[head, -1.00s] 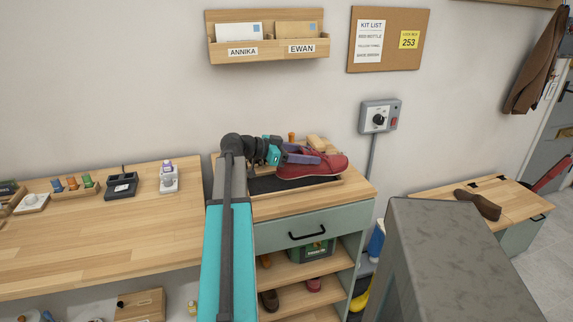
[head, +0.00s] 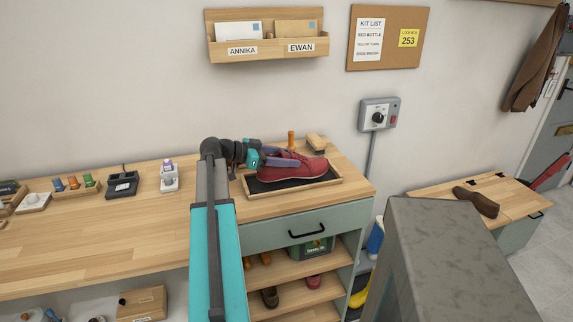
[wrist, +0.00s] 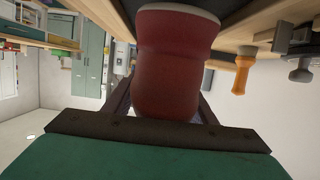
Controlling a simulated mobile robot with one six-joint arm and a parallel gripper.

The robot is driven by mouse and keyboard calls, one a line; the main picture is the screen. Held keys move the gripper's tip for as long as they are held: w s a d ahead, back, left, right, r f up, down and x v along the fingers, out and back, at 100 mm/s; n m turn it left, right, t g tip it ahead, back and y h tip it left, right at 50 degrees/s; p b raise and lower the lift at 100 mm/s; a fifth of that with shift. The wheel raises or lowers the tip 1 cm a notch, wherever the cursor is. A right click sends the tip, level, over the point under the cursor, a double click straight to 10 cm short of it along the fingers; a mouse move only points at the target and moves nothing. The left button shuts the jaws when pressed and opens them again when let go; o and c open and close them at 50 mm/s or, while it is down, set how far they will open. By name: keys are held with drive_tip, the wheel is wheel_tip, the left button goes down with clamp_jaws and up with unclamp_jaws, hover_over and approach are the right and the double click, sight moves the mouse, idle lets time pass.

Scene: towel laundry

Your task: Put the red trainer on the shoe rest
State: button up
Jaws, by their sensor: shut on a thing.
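The red trainer (head: 305,167) is in my gripper (head: 279,159) above the cabinet top, its toe pointing right in the head view. My gripper is shut on its heel end. In the wrist view the red heel (wrist: 175,70) fills the space between the fingers and hides much behind it. Below the trainer is a shallow wooden tray with a black mat (head: 262,186), which looks like the shoe rest. The trainer covers much of the mat. I cannot tell whether its sole touches it.
Behind the tray stand an orange-handled tool (head: 291,138) and a wooden block (head: 316,143). A wall control box (head: 379,115) is to the right. The worktop (head: 110,220) at left has a wide clear area. A brown shoe (head: 477,201) lies on the right bench.

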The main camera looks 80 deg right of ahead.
drive_tip(key=shift+f, duration=1.3)
drive_tip(key=o, duration=1.3)
drive_tip(key=shift+o, duration=0.2)
drive_tip(key=shift+w, duration=0.1)
drive_tip(key=b+v, duration=0.1)
drive_tip(key=v, duration=1.1)
